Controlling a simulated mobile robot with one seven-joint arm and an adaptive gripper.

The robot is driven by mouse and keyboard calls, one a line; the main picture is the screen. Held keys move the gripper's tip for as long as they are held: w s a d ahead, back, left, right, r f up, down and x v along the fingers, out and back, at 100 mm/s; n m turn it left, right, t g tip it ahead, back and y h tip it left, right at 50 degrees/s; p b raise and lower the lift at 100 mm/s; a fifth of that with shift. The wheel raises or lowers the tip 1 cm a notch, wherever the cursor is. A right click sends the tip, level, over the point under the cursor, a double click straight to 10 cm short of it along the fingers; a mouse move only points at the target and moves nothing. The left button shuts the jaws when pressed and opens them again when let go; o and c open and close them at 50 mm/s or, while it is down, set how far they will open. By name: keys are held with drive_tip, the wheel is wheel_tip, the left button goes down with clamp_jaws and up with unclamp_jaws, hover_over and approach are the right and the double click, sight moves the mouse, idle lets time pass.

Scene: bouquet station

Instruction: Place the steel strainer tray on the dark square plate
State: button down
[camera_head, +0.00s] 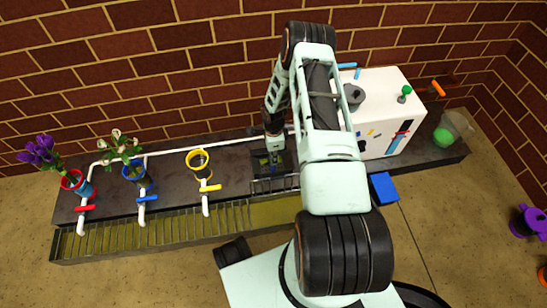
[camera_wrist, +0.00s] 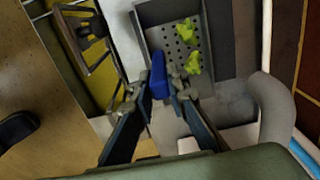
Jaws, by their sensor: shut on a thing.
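The steel strainer tray (camera_wrist: 147,14) is a grey, shallow, perforated pan with yellow-green bits lying in it. It fills the upper middle of the wrist view, and its blue handle (camera_wrist: 158,76) points toward me. My gripper (camera_wrist: 164,92) is shut on this handle. In the head view my gripper (camera_head: 273,146) is over the dark counter, left of the white machine, with the tray (camera_head: 262,162) small beneath it. I cannot make out the dark square plate apart from the dark surfaces around the tray. I cannot tell whether the tray touches what is under it.
The white machine (camera_head: 385,90) stands close on the right. Red (camera_head: 72,181), blue (camera_head: 133,172) and yellow (camera_head: 197,160) rings with pipes stand at left, the first two holding flowers. A slatted trough (camera_head: 150,232) runs along the front. A blue square (camera_head: 384,188) lies before the machine.

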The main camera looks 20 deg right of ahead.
drive_tip(key=c, duration=1.9)
unclamp_jaws()
drive_tip(key=shift+r, duration=0.1)
wheel_tip(320, 180, up, 12)
drive_tip(key=p, duration=0.4)
